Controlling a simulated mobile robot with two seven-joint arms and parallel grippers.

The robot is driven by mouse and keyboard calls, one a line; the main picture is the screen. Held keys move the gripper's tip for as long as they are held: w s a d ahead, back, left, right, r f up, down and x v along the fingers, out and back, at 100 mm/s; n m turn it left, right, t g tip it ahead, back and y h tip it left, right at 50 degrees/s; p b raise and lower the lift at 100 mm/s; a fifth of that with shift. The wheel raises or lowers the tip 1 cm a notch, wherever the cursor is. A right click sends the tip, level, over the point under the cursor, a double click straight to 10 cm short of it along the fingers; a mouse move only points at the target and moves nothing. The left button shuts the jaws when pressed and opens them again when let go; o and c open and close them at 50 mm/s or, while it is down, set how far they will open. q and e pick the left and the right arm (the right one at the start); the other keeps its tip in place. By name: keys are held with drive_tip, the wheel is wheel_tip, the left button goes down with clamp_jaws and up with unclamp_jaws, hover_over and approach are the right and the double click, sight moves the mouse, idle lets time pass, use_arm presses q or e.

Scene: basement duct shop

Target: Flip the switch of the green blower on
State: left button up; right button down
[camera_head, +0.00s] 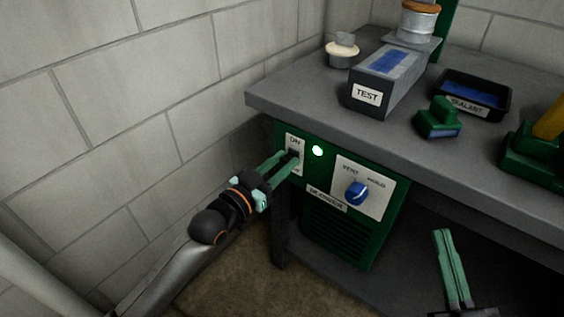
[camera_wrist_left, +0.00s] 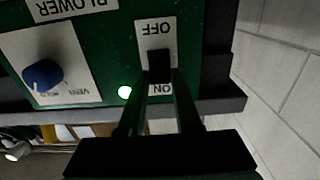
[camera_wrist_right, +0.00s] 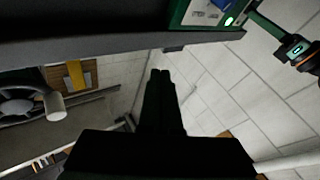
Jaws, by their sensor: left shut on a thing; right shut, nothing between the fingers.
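The green blower (camera_head: 319,230) is mounted under the bench top at its left end. Its front has a black switch (camera_wrist_left: 160,66) on a white plate (camera_wrist_left: 145,40) marked ON and OFF, and a lit green lamp (camera_head: 317,151). My left gripper (camera_head: 291,158) is at the plate, its fingers closed on the switch; they partly hide it in the head view. In the left wrist view, the fingers reach the switch near the ON label. My right gripper (camera_head: 442,236) is shut and empty, low in front of the bench at the right, away from the blower.
A blue knob (camera_head: 356,193) marked VENT sits right of the switch. On the bench top (camera_head: 310,97) stand a TEST box (camera_head: 367,97), a black tray (camera_head: 448,82), a small green block (camera_head: 437,122) and a tin (camera_head: 417,24). A block wall (camera_head: 130,110) lies close to the left.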

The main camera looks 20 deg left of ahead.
use_arm(q)
clamp_jaws()
drive_tip(key=p, duration=0.3)
drive_tip(key=shift+r+g, duration=0.3)
drive_tip(key=shift+g, duration=0.1)
drive_tip(key=p, duration=0.2)
drive_tip(key=shift+w+g+y+p, duration=0.1)
drive_tip(key=shift+g+y+p, duration=0.2)
use_arm(e)
drive_tip(key=s+f+m+g+h, duration=0.1)
drive_tip(key=s+f+g, duration=0.1)
drive_tip(key=f, duration=0.6)
drive_tip(key=s+f+m+g+h, duration=0.1)
drive_tip(key=s+f+g, duration=0.2)
drive_tip(key=f+g, duration=0.2)
drive_tip(key=s+f+m+g+h, duration=0.2)
drive_tip(key=f+g, duration=0.2)
drive_tip(key=f, duration=0.7)
drive_tip(key=shift+s+d+f, duration=0.15)
drive_tip(key=shift+f, duration=0.1)
use_arm(q)
drive_tip(key=o, duration=0.6)
unclamp_jaws()
